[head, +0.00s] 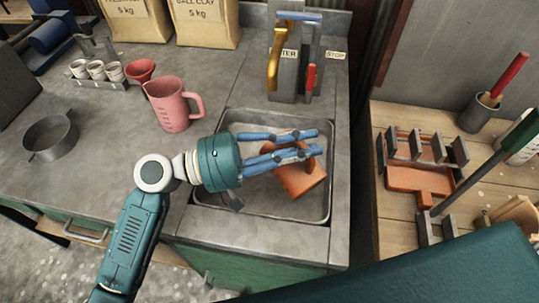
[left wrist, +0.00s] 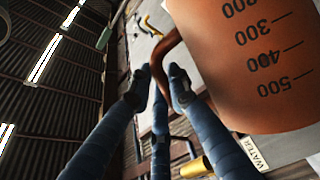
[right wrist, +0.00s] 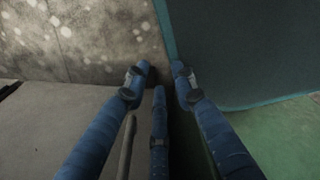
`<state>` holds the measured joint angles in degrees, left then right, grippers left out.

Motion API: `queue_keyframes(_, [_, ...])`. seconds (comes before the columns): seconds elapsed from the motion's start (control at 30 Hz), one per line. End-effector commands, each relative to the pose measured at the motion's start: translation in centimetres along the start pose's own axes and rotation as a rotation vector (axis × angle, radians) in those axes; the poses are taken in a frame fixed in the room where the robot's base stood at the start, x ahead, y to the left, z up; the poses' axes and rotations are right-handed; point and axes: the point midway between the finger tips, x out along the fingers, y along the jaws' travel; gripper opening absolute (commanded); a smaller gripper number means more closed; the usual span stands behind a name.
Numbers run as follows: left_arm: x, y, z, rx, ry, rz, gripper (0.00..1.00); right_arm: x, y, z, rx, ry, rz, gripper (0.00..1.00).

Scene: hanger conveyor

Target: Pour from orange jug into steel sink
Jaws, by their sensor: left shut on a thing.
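The orange jug (head: 300,180) is over the steel sink (head: 232,208), strongly tilted, partly behind my gripper's fingers in the head view. Its dark measuring marks show large in the left wrist view (left wrist: 262,60), with the numbers upside down. My left gripper (head: 306,142) is shut on the jug's handle (left wrist: 170,45). The jug's mouth and any liquid stream cannot be made out. The sink basin around the jug looks bare. My right gripper (right wrist: 160,75) shows only in the right wrist view, with its fingers apart and nothing between them.
A tap post (head: 288,62) with a yellow lever and a red handle stands behind the sink. A pink jug (head: 172,105), a red cup (head: 140,71) and a metal ring (head: 50,138) stand on the counter. A wooden bench (head: 385,215) with a rack is at right.

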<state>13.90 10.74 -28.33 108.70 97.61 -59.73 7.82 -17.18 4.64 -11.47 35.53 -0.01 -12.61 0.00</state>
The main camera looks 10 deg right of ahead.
Motion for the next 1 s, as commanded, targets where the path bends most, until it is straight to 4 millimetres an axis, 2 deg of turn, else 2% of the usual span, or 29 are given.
queue_keyframes(0.57, [-0.5,-0.6,-1.0,-0.090,0.022,0.040,0.00,1.0,0.1,0.3,0.000,-0.003,0.002,0.26])
queue_keyframes(1.0, [-0.6,-0.7,-0.9,-0.094,0.022,0.041,0.00,1.0,0.2,0.5,0.002,-0.004,0.003,0.26])
